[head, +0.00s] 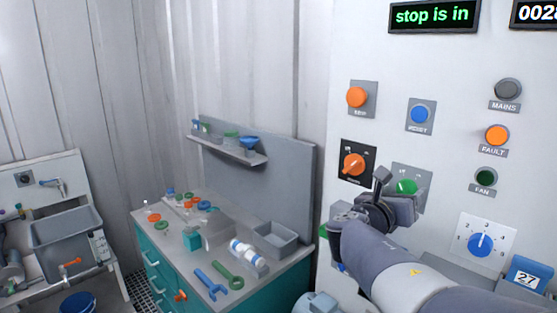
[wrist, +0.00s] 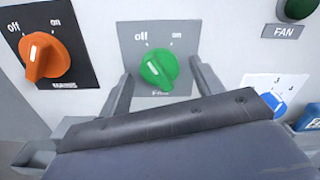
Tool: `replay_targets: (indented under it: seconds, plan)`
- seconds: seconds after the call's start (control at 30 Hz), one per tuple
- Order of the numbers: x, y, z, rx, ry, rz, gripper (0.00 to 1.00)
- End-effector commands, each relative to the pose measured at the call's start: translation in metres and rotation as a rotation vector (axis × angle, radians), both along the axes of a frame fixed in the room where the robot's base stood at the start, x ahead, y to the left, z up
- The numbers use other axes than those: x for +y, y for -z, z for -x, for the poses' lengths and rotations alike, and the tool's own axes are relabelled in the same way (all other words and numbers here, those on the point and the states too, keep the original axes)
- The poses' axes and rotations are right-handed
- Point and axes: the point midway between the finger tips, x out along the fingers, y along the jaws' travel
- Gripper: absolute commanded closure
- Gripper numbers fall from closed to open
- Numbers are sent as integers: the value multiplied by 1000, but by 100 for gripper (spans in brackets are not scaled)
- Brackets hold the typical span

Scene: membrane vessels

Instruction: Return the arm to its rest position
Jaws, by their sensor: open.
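My gripper (head: 397,188) is raised in front of the white control panel (head: 437,60), its fingers pointing at the panel. In the wrist view my gripper (wrist: 158,85) is open, with one finger on each side of a green rotary knob (wrist: 158,68). I cannot tell whether the fingers touch the knob. The knob's white mark tilts up to the left, toward "off". In the head view the green knob (head: 404,187) is partly hidden by my gripper. My arm reaches in from the lower right.
An orange rotary knob (head: 353,165) sits left of the green one, also in the wrist view (wrist: 46,57). A blue dial (head: 480,243) sits at lower right. A workbench (head: 190,262) with tools and a grey tray (head: 275,239) stands left. A sink (head: 65,238) is far left.

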Motion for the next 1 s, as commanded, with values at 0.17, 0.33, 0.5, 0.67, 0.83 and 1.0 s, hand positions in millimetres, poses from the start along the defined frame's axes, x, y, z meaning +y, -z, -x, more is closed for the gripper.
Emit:
replay_targets:
  seconds: [0.17,0.33,0.5,0.67,0.83,1.0]
  plan:
    - [15,1,13,-1,-4,1,38]
    - [36,1,33,-1,-6,2,38]
    - [55,1,53,0,-5,3,38]
    - [70,1,68,0,-4,3,38]
    - [67,-1,67,3,4,4,38]
    - [50,-1,51,4,5,3,38]
